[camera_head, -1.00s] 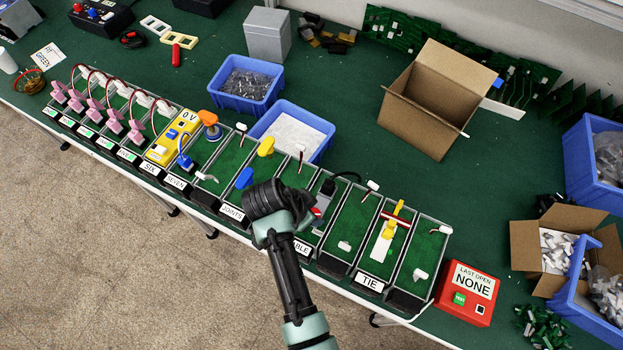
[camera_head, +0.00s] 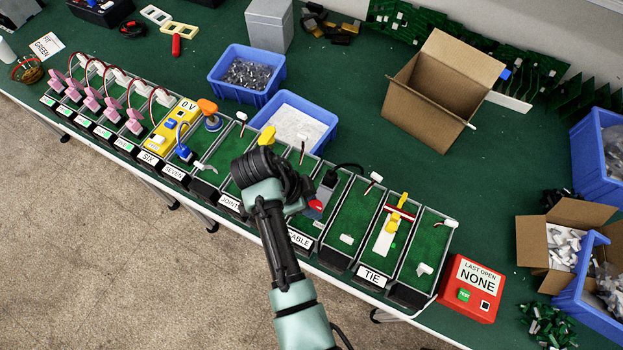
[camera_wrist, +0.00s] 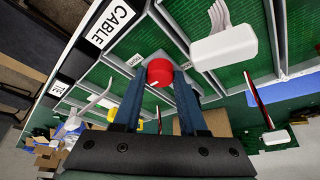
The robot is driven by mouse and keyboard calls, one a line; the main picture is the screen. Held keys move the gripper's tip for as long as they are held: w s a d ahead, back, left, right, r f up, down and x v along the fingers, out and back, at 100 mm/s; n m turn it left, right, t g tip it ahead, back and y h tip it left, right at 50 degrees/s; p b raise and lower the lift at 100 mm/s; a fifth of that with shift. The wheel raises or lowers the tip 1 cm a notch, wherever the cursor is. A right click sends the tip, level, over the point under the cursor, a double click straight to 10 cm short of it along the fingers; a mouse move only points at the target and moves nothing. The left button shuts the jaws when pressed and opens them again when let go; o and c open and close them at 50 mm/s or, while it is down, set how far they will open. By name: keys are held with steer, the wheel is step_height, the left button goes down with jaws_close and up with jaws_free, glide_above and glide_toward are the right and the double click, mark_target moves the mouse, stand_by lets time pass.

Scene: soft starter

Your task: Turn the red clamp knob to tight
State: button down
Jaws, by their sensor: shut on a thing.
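The red clamp knob (camera_wrist: 159,68) shows in the wrist view between the two dark blue fingers of my gripper (camera_wrist: 160,80), which is shut on it. A small white mark shows on the knob's lower edge. In the head view the red knob (camera_head: 316,204) shows at the right side of my wrist, by the CABLE bay, and my fingertips are largely hidden. Small white labels (camera_wrist: 135,60) sit beside the knob, too blurred to read surely. The CABLE label (camera_wrist: 113,23) is at the upper left of the wrist view.
Neighbouring green bays hold white connectors, a yellow part (camera_head: 392,221) and a black plug with a cable (camera_head: 330,177). A white connector block (camera_wrist: 224,48) is close to the right finger. A red LAST OPEN box (camera_head: 468,288) stands at the right end. Blue bins stand behind.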

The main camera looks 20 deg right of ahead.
steer(key=shift+c, duration=2.2)
jaws_free()
steer(key=p+v, duration=0.1)
steer(key=v, duration=1.2)
steer(key=shift+p, duration=0.4)
